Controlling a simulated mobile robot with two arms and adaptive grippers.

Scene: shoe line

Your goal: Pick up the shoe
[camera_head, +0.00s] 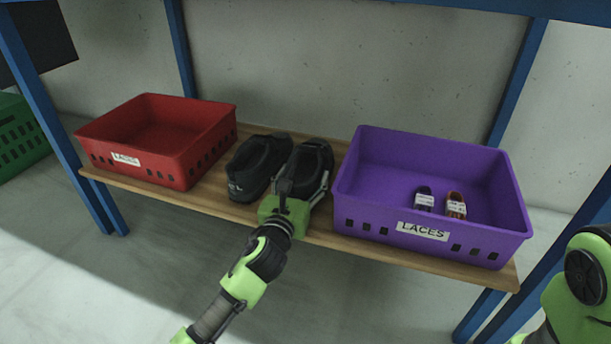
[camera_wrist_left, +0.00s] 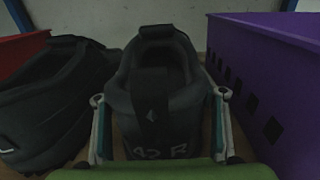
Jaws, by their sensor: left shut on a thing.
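Two black shoes stand side by side on the wooden shelf. The right-hand shoe (camera_head: 313,158) has my left gripper (camera_head: 301,189) at its heel. In the left wrist view this shoe (camera_wrist_left: 155,85) sits between the two fingers of my left gripper (camera_wrist_left: 160,105), which are shut on its heel sides, and "42 R" marks its heel. The left-hand shoe (camera_head: 258,164) stands just beside it and also shows in the left wrist view (camera_wrist_left: 50,100). Both shoes appear upright. My right arm shows at the right edge of the head view, but its gripper is not in view.
A red crate (camera_head: 185,169), empty as far as I see, stands left of the shoes. A purple crate (camera_head: 380,226) stands close on the right, holding two small lace packs (camera_head: 455,205). Blue posts (camera_head: 45,100) frame the wooden shelf (camera_head: 215,194).

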